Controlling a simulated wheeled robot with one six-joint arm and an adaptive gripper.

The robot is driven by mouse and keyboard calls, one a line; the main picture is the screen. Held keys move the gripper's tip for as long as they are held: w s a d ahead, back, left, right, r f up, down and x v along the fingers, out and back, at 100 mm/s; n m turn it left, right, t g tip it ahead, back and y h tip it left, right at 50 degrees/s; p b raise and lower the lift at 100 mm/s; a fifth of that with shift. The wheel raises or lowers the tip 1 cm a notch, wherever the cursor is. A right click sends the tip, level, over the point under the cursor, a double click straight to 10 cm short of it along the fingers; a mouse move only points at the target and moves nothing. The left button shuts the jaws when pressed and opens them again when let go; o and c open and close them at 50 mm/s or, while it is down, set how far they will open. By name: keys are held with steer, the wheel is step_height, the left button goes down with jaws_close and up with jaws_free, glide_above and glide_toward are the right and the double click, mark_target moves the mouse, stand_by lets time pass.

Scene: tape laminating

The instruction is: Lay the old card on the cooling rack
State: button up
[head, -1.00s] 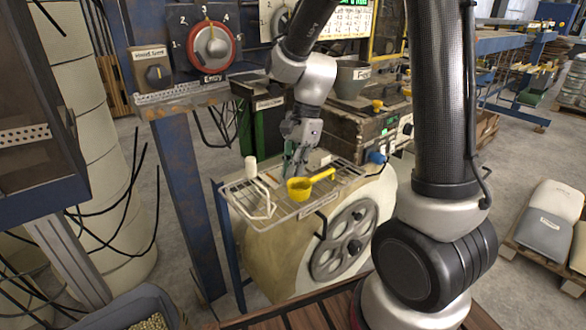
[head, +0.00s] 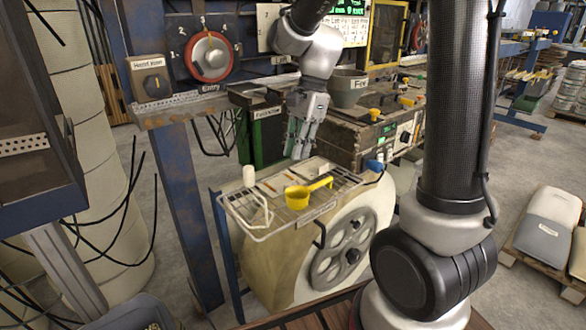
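The wire rack (head: 262,222) with a label on its front edge lies level on top of a cream-coloured machine in the head view. Small flat pieces lie on it, one with an orange mark (head: 269,187) at the left; they are too small to tell which, if any, is the old card. My gripper (head: 301,153) points down just above the back of the rack, behind the yellow scoop (head: 298,198). Its fingers look close together. I cannot make out whether anything is between them.
The yellow scoop lies on the rack, and a white cylinder (head: 249,176) stands at its back left. A grey hopper (head: 347,88) stands behind on a worn box with knobs. A red-ringed dial (head: 210,57) is at the upper left.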

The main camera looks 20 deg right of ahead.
steer(key=s+d+r+n+t+h, duration=0.1)
steer(key=s+d+r+n+t, duration=0.1)
steer(key=s+d+n, duration=0.3)
steer(key=s+d+r+n+t+h, duration=0.2)
steer(key=s+d+r+n, duration=0.3)
steer(key=s+n, duration=0.4)
steer(key=s+t, duration=0.1)
steer(key=s, duration=0.3)
steer(key=shift+s+d+r, duration=0.15)
steer(key=shift+s+d, duration=0.05)
steer(key=shift+d, duration=0.2)
